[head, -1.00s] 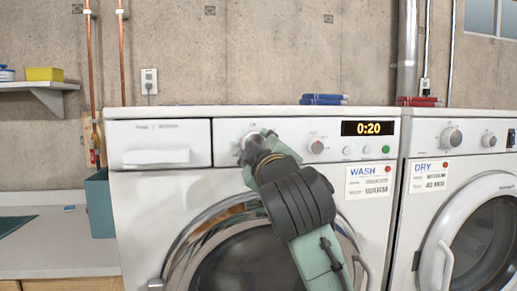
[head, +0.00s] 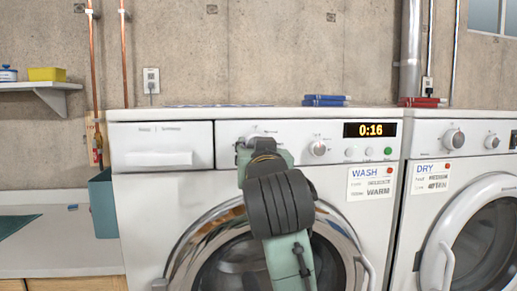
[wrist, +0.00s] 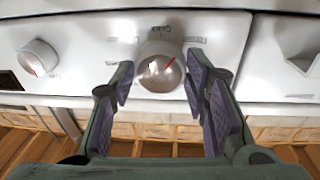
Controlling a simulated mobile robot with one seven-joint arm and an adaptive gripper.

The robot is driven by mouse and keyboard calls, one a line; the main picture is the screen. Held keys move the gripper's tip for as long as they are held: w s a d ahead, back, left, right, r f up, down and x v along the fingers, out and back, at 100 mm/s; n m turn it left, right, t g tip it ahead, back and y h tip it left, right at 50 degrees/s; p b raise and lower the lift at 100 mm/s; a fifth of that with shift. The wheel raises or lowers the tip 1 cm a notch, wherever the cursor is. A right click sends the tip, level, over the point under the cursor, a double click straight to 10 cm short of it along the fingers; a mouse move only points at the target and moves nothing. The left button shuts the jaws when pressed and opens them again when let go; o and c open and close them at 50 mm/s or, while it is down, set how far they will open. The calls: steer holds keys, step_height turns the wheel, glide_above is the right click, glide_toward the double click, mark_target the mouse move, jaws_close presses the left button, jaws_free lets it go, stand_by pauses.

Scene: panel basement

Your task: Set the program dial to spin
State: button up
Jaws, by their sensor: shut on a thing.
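The white washer (head: 145,225) faces me in the head view. Its program dial (wrist: 160,68) is a round silver knob in the middle of the wrist view, with a red pointer tilted to the upper right there. My gripper (wrist: 160,74) has one finger on each side of the dial and is shut on it. In the head view my gripper (head: 258,146) and wrist cover the dial and most of its printed marks. The dial's program labels are too small to read. The washer's display (head: 370,130) reads 0:16.
A second knob (head: 318,148) sits right of my gripper, and in the wrist view it is at the left (wrist: 37,58). A green button (head: 388,151) is below the display. The detergent drawer (head: 160,147) is to the left. A dryer (head: 412,215) stands at the right.

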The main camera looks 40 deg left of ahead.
steer(key=m+p, duration=0.1)
steer(key=m, duration=0.4)
steer(key=m+h+p, duration=0.1)
steer(key=m, duration=0.5)
steer(key=shift+s+a+r+g, duration=0.15)
steer(key=shift+r+g, duration=0.05)
steer(key=shift+g, duration=0.1)
stand_by(0.3)
steer(key=o, duration=1.1)
steer(key=shift+o, duration=0.2)
